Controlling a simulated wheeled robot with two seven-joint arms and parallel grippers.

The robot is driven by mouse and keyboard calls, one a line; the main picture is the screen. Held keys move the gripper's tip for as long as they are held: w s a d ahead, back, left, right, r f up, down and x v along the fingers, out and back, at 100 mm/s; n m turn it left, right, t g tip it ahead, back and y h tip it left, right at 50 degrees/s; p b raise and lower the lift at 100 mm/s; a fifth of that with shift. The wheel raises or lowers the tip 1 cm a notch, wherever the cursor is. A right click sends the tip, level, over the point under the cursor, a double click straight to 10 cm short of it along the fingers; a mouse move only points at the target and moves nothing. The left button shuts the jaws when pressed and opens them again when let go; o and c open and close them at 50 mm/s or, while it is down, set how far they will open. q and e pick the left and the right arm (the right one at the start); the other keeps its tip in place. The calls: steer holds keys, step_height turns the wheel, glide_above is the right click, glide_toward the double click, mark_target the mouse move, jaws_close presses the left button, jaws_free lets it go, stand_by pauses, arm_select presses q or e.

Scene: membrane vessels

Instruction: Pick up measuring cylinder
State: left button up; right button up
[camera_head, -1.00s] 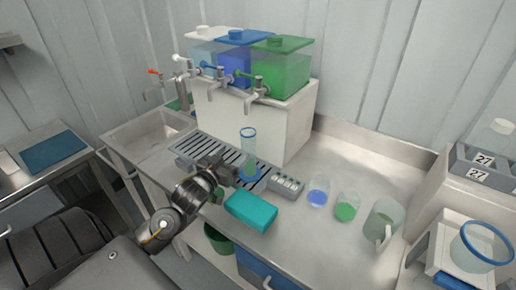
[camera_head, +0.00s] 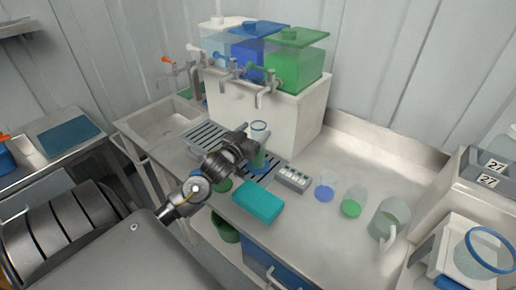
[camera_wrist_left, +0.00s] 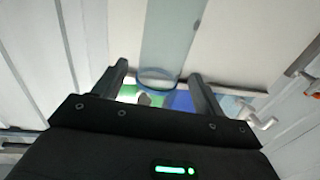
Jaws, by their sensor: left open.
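The clear measuring cylinder (camera_head: 259,128) with a blue rim stands upright on the slotted drain tray (camera_head: 205,133), in front of the white tank stand. My left gripper (camera_head: 250,147) is open at the cylinder's upper part and hides some of its middle in the head view. In the left wrist view the cylinder (camera_wrist_left: 172,35) shows upside down, its blue rim in line with the gap between the open fingers of my left gripper (camera_wrist_left: 160,75). I cannot tell whether a finger touches it. My right gripper is not in view.
A teal box (camera_head: 258,206) and a grey block with several buttons (camera_head: 293,179) are close by. Beakers with blue (camera_head: 325,190) and green (camera_head: 351,207) liquid and a clear jug (camera_head: 389,222) stand to the right. Taps (camera_head: 267,88) jut out above from the tanks.

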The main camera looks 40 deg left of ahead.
mark_target(261, 125)
arm_select(q)
steer(key=w, duration=0.1)
steer(key=w+p, duration=0.1)
steer(key=w, duration=0.2)
steer(key=shift+a, duration=0.25)
steer(key=shift+w+p, duration=0.3)
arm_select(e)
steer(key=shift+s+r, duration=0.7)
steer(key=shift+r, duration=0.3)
arm_select(q)
jaws_close()
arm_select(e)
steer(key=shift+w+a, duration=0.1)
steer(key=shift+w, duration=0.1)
arm_select(q)
steer(key=shift+r, duration=0.1)
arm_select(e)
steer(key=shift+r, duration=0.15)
